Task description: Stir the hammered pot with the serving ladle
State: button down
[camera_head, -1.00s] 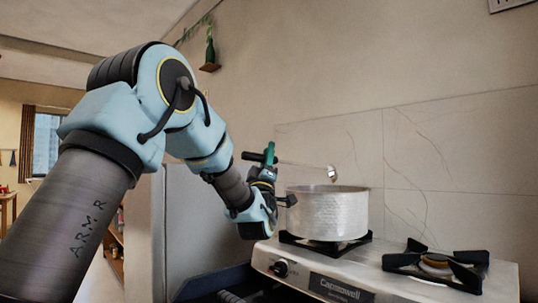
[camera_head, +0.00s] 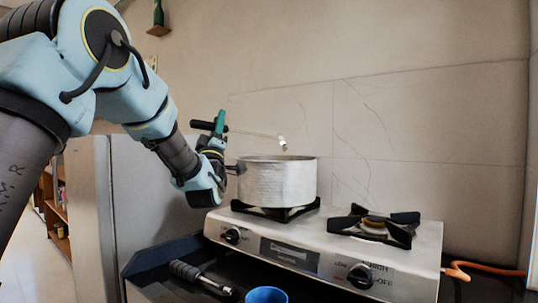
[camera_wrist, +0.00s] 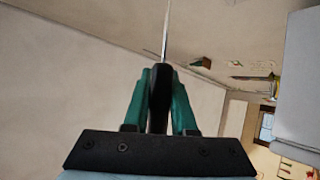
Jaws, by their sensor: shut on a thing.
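The hammered pot (camera_head: 278,182) is a silvery, dimpled pot standing upright on the left burner of the stove. The serving ladle (camera_head: 282,143) is held roughly level, with its small metal bowl above the pot's rim and its thin shaft running left to my gripper. My gripper (camera_head: 220,124), with green fingers, is shut on the ladle's dark handle, above and left of the pot. In the wrist view the dark handle (camera_wrist: 160,95) sits between the green fingers, and the thin shaft runs up out of the picture. The inside of the pot is hidden.
The pot stands on a two-burner stove (camera_head: 330,240); its right burner (camera_head: 375,224) is empty. A blue cup (camera_head: 266,295) and a dark-handled utensil (camera_head: 200,277) are in front. A tiled wall (camera_head: 420,130) is behind, a grey panel (camera_head: 150,190) at left, an orange hose (camera_head: 480,268) at right.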

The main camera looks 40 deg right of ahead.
jog(key=shift+s+d+r+m+g+h+p, duration=0.2)
jog(key=shift+r+m+g+h, duration=0.25)
jog(key=shift+r+m, duration=0.35)
jog(key=shift+s+d+r+m+g+h+p, duration=0.15)
jog(key=shift+r+m+g+h+p, duration=0.3)
jog(key=shift+r, duration=0.55)
jog(key=shift+s+d+r+m+g+h+p, duration=0.15)
jog(key=shift+r+m+g+h, duration=0.3)
jog(key=shift+r+m, duration=0.35)
jog(key=shift+d+r+p, duration=0.1)
jog(key=shift+r+p, duration=0.3)
jog(key=shift+p, duration=0.25)
jog(key=p, duration=0.2)
jog(key=shift+w+p, duration=0.15)
jog(key=shift+p, duration=0.15)
jog(key=shift+f+p, duration=0.15)
jog(key=shift+p, duration=0.9)
jog(key=s+d+r+m+g+h+p, duration=0.3)
jog(key=s+d+r+m+g+h, duration=0.1)
jog(key=m+g, duration=0.6)
jog(key=shift+s+d+r+m, duration=0.6)
jog(key=shift+d+r+m, duration=0.05)
jog(key=shift+d+m, duration=0.4)
jog(key=shift+a+g+h+b, duration=0.1)
jog(key=shift+g+h+b, duration=0.15)
jog(key=shift+b, duration=0.15)
